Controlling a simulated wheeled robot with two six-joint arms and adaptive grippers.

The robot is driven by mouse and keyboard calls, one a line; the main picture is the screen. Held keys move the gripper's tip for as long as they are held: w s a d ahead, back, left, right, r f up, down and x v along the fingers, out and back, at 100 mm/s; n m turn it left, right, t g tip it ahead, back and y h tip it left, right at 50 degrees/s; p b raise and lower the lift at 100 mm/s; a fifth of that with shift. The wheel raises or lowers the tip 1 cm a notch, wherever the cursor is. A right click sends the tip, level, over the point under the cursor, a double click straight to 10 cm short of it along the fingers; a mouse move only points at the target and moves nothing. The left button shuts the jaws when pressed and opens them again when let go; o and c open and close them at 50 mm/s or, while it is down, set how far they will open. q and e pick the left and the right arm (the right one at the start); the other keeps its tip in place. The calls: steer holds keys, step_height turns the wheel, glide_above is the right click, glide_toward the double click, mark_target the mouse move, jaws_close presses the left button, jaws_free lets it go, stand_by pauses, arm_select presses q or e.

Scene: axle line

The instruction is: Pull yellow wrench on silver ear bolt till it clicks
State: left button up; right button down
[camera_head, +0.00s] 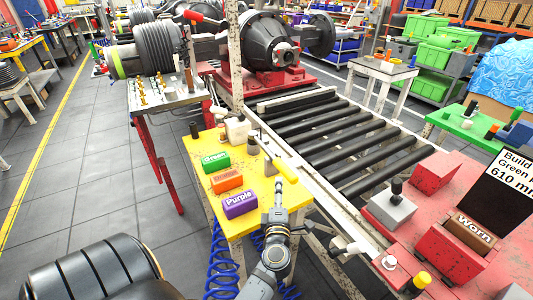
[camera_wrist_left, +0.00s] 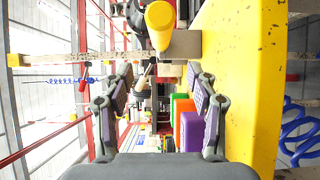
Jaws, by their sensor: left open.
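A tool with a yellow cylindrical grip (camera_head: 286,171), likely the yellow wrench, lies at the right edge of the yellow table (camera_head: 236,225), beside the roller conveyor. Its round yellow end (camera_wrist_left: 160,20) is large at the top of the left wrist view. My left gripper (camera_head: 278,188) is just on the near side of this grip. In the left wrist view its two fingers (camera_wrist_left: 160,88) are spread, with nothing held between them. I cannot pick out the silver ear bolt. My right gripper is not in view.
Green, orange and purple labelled blocks (camera_head: 240,203) stand on the yellow table, left of my gripper. The roller conveyor (camera_head: 340,140) runs at the right, with a dark axle housing (camera_head: 268,40) at its far end. A red bench (camera_head: 450,265) stands at the lower right.

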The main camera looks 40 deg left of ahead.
mark_target(280, 167)
arm_select(q)
steer(key=p+x, duration=0.1)
steer(key=x, duration=0.9)
steer(key=shift+w+f, duration=0.2)
steer(key=shift+w, duration=0.2)
steer(key=shift+s+d+r, duration=0.1)
steer(key=shift+c, duration=1.2)
jaws_close()
steer(key=shift+r, duration=0.1)
